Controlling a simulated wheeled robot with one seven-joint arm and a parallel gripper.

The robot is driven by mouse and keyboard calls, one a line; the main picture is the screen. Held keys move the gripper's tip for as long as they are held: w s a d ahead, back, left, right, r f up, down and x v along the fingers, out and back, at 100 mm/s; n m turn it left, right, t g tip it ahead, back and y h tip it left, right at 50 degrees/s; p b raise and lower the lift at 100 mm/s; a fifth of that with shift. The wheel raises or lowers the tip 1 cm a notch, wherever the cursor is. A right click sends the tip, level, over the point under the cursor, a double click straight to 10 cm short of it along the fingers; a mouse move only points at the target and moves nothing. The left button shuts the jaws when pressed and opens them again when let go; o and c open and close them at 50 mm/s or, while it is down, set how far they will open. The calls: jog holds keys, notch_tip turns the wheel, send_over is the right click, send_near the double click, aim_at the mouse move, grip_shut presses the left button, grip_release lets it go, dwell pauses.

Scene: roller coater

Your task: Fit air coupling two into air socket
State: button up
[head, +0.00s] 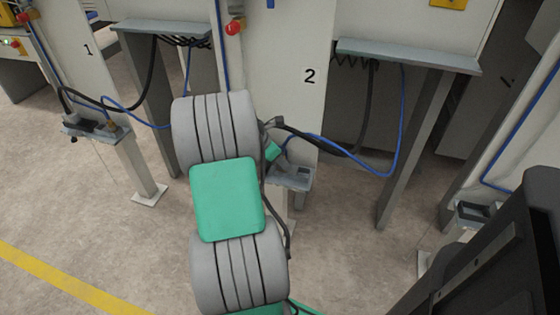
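The blue air hose (345,158) of station 2 hangs from the machine and loops left to just beside my arm. The end of this hose, where air coupling two would be, is too small and covered to make out. My gripper is mostly hidden behind my grey and green arm; a small green and dark part (273,151) shows at the arm's right edge, close to the hose end. I cannot tell whether it is open or holds anything. A grey holder (297,179) on a post stands just below it, partly covered by my arm. I cannot make out the air socket.
A black cable (352,152) runs beside the blue hose to a dark end near my arm. A steel shelf (408,56) on a leg stands right of the panel marked 2. Station 1's holder (95,131) is at left. Another holder (478,214) is at right. Bare floor lies between.

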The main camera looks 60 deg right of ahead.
jog(key=shift+o, duration=0.3)
jog(key=p+v, duration=0.4)
jog(key=v, duration=0.8)
jog(key=w+a+r+m+t, duration=0.1)
jog(key=w+a+m+t, duration=0.1)
jog(key=w+a, duration=0.5)
jog(key=w+a+m+t+y, duration=0.2)
jog(key=w+a+m, duration=0.15)
jog(key=a, duration=1.05)
jog(key=s+a+m+y, duration=0.1)
jog(key=s+a+m, duration=0.1)
jog(key=a, duration=0.9)
jog(key=s+a+m+t+y, duration=0.1)
jog(key=s+a+m+y, duration=0.1)
jog(key=a, duration=0.9)
jog(key=shift+s+a+f+m, duration=0.25)
jog(key=shift+s+m, duration=0.3)
jog(key=shift+m, duration=0.7)
